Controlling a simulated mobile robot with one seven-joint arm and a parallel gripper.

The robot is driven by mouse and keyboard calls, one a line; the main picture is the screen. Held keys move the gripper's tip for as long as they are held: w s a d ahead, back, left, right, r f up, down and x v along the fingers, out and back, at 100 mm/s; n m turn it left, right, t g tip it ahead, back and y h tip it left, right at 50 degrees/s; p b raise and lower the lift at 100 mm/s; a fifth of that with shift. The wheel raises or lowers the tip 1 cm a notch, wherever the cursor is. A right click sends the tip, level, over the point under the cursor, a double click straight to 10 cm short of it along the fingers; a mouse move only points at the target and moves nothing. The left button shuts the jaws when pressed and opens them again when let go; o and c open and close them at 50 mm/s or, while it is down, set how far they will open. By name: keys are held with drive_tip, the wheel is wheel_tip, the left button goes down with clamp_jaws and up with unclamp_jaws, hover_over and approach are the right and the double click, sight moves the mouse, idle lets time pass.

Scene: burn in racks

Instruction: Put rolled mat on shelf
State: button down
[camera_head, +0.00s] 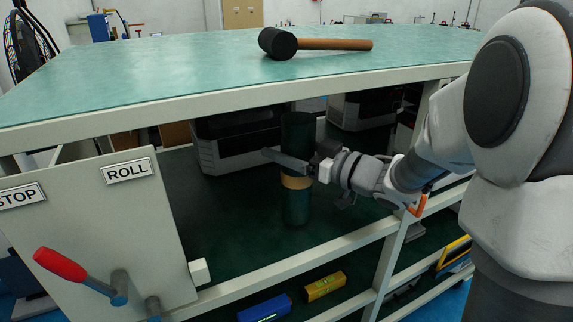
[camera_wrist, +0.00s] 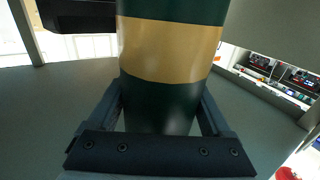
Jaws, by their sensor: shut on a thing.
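The rolled mat (camera_head: 297,205) is a dark green upright cylinder with a tan band around its middle. It is inside the workbench, over the dark green shelf (camera_head: 240,235) under the bench top. My gripper (camera_head: 292,166) is shut on the mat near the band, reaching in from the right. In the wrist view the mat (camera_wrist: 165,105) fills the middle between the two fingers (camera_wrist: 160,110). The mat's lower end appears at or very near the shelf surface; I cannot tell whether it touches.
A black mallet (camera_head: 279,43) lies on the green bench top (camera_head: 180,70). Grey cases (camera_head: 235,140) stand behind the mat on the shelf. A panel with a ROLL sign (camera_head: 128,170) and a red-handled lever (camera_head: 62,265) is at left. Blue (camera_head: 264,309) and yellow (camera_head: 325,286) items lie lower down.

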drive_tip(key=shift+f+b, duration=0.8)
drive_tip(key=shift+f, duration=0.9)
drive_tip(key=shift+f, duration=0.15)
unclamp_jaws()
